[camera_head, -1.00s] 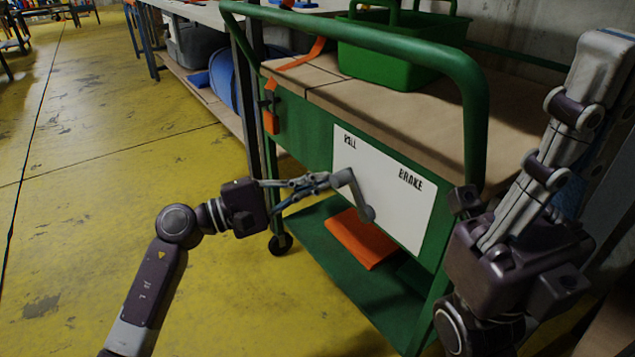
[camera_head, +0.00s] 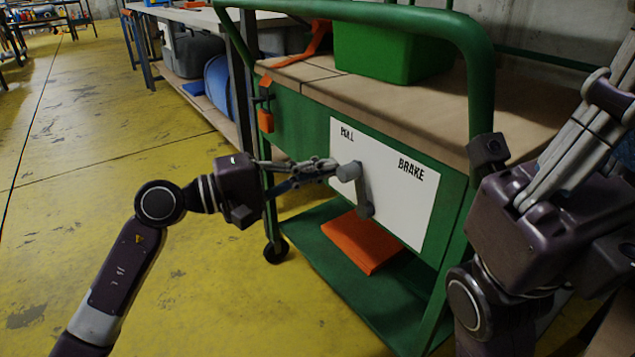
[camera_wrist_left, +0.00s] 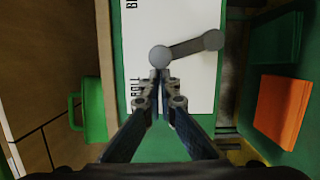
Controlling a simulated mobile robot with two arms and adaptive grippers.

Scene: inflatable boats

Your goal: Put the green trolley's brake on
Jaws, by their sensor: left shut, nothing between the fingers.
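The green trolley (camera_head: 480,75) stands ahead with a white panel (camera_head: 405,210) on its end, marked ROLL at left and BRAKE at right. A grey brake lever (camera_head: 360,190) turns on a pivot low in the panel. It stands nearly upright, leaning slightly towards ROLL. My left gripper (camera_head: 332,167) is shut and empty, its tips at the ROLL side of the lever's knob. In the left wrist view the tips (camera_wrist_left: 160,78) are right by the knob (camera_wrist_left: 160,56); contact is unclear. My right gripper (camera_head: 592,130) is at the right; its fingertips are not clearly visible.
A green crate (camera_head: 385,52) sits on the trolley's wooden top. An orange item (camera_head: 362,243) lies on its lower shelf. An orange tag (camera_head: 265,118) hangs at the left corner. A workbench (camera_head: 215,18) stands behind. The yellow floor (camera_head: 90,130) at left is clear.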

